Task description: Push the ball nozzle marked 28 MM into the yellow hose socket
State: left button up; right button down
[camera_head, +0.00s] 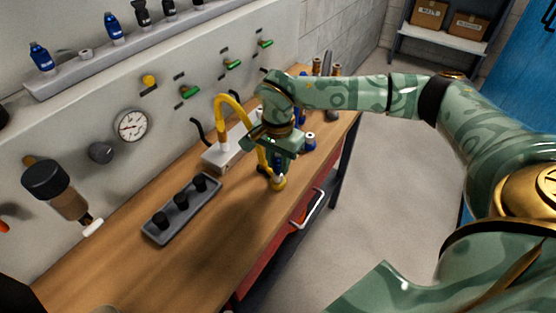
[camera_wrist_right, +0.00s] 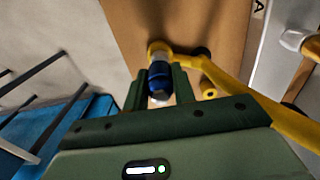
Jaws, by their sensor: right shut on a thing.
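My right gripper (camera_head: 273,168) is over the front part of the wooden bench, shut on a blue nozzle. In the right wrist view the blue nozzle (camera_wrist_right: 159,77) sits between the fingers (camera_wrist_right: 158,92), with a pale end toward the camera. The yellow hose socket (camera_head: 278,184) is just below the fingers. It also shows in the wrist view (camera_wrist_right: 157,47) at the nozzle's far end, in line with it. The two look in contact, but I cannot tell how deep the nozzle sits. No 28 MM marking is readable. My left gripper is not in view.
The yellow hose (camera_head: 229,98) arches from a white block (camera_head: 217,158) on the bench. A grey tray (camera_head: 157,231) with black pegs lies left of the gripper. The front left of the bench is clear.

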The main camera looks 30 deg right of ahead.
aim_at(277, 156)
jog(key=shift+p, duration=1.05)
dwell(1.4)
jog(key=shift+f, duration=0.5)
jog(key=c, duration=1.1)
grip_release()
notch_tip(277, 156, up, 16)
jog(key=p, duration=0.3)
jog(key=shift+r, duration=0.15)
jog(key=shift+a, duration=0.1)
